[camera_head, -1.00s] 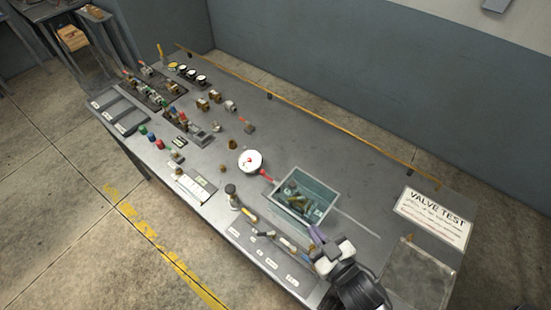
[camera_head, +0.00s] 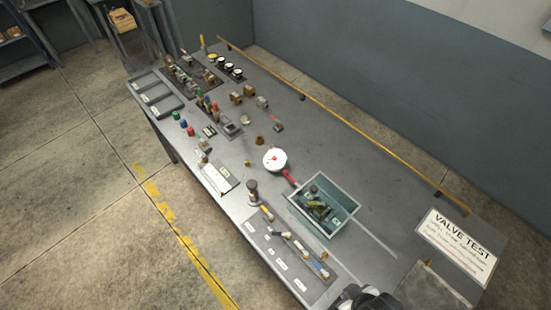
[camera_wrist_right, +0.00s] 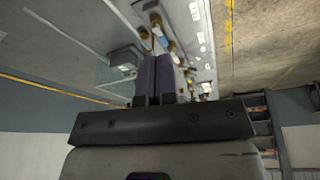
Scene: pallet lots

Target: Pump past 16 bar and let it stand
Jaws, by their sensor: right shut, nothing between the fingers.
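A round white gauge (camera_head: 275,160) with a red mark sits mid-bench in the head view; its reading is too small to make out. A red lever (camera_head: 290,178) lies between it and a glass-walled tank (camera_head: 355,206), which has dark and brass parts inside. My right gripper (camera_wrist_right: 161,66) is shut and empty in the right wrist view, with its purple fingers side by side. In the head view only a dark part of my right arm shows at the bottom edge. It is apart from the lever and tank. My left gripper is not in view.
A tool mat (camera_head: 262,241) with several tools lies at the front edge, beside an upright cylinder-shaped piece (camera_head: 253,190). Several fittings and trays fill the far left. Bench between tank and back rail is clear.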

